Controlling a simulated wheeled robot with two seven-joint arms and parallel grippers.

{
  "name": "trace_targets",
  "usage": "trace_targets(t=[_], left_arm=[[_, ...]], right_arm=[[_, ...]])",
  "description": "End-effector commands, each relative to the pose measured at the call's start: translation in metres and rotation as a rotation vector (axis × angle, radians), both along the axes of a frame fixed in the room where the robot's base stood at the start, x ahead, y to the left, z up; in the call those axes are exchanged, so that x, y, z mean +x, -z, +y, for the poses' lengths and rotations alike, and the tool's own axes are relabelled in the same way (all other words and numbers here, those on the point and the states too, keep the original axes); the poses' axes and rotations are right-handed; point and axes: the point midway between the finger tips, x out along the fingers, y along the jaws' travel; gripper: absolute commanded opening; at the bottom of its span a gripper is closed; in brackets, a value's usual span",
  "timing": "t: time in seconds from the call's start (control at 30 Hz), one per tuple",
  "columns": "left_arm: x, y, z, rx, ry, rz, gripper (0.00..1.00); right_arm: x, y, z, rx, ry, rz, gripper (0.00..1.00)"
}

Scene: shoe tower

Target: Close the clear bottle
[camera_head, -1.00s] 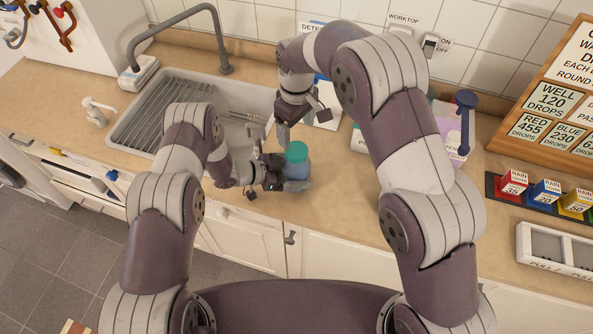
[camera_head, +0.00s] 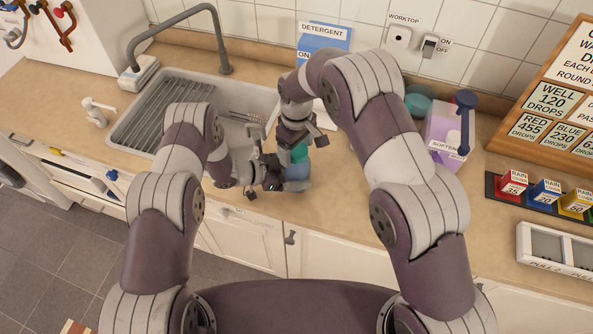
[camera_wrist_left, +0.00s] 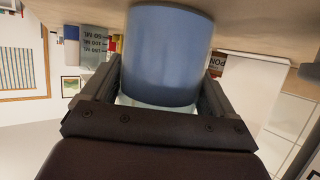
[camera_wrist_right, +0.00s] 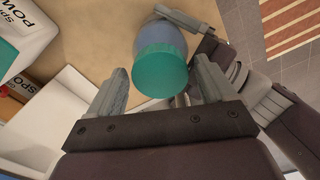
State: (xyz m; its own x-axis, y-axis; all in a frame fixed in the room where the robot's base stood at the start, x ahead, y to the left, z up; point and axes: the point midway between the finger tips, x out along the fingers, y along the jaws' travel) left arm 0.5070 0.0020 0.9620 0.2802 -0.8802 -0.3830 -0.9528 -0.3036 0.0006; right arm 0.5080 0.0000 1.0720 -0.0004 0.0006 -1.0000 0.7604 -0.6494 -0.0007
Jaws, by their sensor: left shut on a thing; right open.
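The clear bottle (camera_head: 298,172), with bluish contents, is at the worktop's front edge, right of the sink. A teal cap (camera_head: 299,153) is on its top; whether it is tight cannot be told. My left gripper (camera_head: 276,180) is shut on the bottle from the left. In the left wrist view the bottle (camera_wrist_left: 168,55) is between both fingers. My right gripper (camera_head: 298,147) is open, pointing down over the cap. In the right wrist view the cap (camera_wrist_right: 160,72) lies between the open fingers' lines, and contact cannot be told.
The sink (camera_head: 165,125) with its tall faucet (camera_head: 215,40) is at the left. A detergent box (camera_head: 322,40) stands at the back, and a softener box (camera_head: 448,135) stands right of my right arm. The worktop's front edge is close to the bottle.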

Motion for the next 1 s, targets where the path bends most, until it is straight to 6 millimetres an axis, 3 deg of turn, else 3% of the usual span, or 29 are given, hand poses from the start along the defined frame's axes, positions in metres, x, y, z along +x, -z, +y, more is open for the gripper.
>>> trace_targets(t=[0.17,0.2,0.37,0.63,0.67,0.73,0.77,1.0], left_arm=[[0.0004,-0.0007,0.0000,-0.001,0.000,-0.001,0.02],[0.0004,-0.0007,0.0000,-0.001,0.000,-0.001,0.02],[0.0004,-0.0007,0.0000,-0.001,0.000,-0.001,0.02],[0.0004,-0.0007,0.0000,-0.001,0.000,-0.001,0.02],[0.0004,-0.0007,0.0000,-0.001,0.000,-0.001,0.02],[0.0004,-0.0007,0.0000,-0.001,0.000,-0.001,0.02],[0.0004,-0.0007,0.0000,-0.001,0.000,-0.001,0.02],[0.0004,-0.0007,0.0000,-0.001,0.000,-0.001,0.02]], right_arm=[[0.0000,-0.0001,0.0000,0.000,0.000,0.000,0.83],[0.0000,-0.0001,0.0000,0.000,0.000,0.000,0.76],[0.0000,-0.0002,0.0000,0.000,0.000,0.000,0.26],[0.0001,-0.0003,-0.0001,0.000,0.007,0.000,0.25],[0.0001,-0.0003,-0.0001,0.000,0.007,0.000,0.65],[0.0001,-0.0003,-0.0001,0.000,0.007,0.000,0.88],[0.0001,-0.0003,-0.0001,0.000,0.007,0.000,0.92],[0.0000,-0.0005,0.0000,0.000,0.007,0.000,0.92]])
